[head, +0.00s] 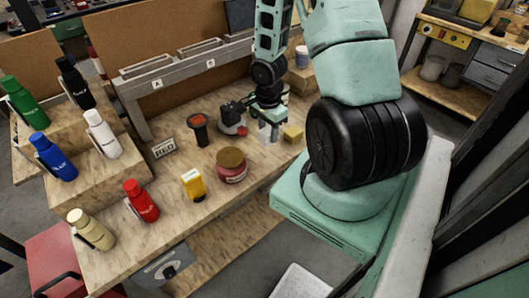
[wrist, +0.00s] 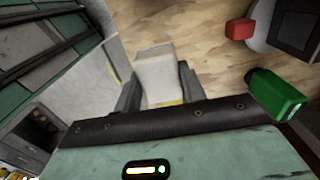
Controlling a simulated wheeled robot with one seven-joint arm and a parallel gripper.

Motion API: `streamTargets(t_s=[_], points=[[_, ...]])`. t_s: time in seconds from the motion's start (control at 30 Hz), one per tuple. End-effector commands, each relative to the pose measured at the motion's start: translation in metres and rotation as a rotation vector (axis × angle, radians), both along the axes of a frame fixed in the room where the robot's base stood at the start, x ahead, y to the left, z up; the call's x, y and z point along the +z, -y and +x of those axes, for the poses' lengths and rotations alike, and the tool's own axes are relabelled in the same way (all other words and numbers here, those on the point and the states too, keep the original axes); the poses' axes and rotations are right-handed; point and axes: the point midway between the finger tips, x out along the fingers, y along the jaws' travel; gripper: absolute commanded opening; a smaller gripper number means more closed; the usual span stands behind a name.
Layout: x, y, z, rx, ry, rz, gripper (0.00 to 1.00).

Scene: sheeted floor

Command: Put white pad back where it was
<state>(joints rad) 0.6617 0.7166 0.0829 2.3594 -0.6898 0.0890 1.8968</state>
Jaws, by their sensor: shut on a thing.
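The white pad (wrist: 155,72) is a pale block between the two dark fingers of my gripper (wrist: 160,92) in the wrist view. The fingers are shut on its sides, and its far end sticks out past them. A thin yellow strip shows at its near end; I cannot tell what it belongs to. In the head view my gripper (head: 270,118) is low over the right part of the wooden bench (head: 115,255), with the pale pad (head: 265,132) under it. I cannot tell whether the pad touches the bench.
A yellow block (head: 293,133) lies just right of the pad. A small red block (wrist: 240,30) and a dark device (head: 232,115) are to its left. A red jar (head: 231,166) and a yellow container (head: 193,185) stand nearer. Several bottles stand at left.

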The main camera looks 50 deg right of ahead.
Motion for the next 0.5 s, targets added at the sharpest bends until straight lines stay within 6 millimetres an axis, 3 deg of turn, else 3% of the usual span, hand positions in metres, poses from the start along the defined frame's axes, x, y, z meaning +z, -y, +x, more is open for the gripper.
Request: streamTargets(t_s=[0.1,0.5], points=[[-0.022,-0.001,0.000,0.005,-0.003,0.001,0.22],[-0.065,-0.001,0.000,0.003,0.000,-0.001,0.22]])
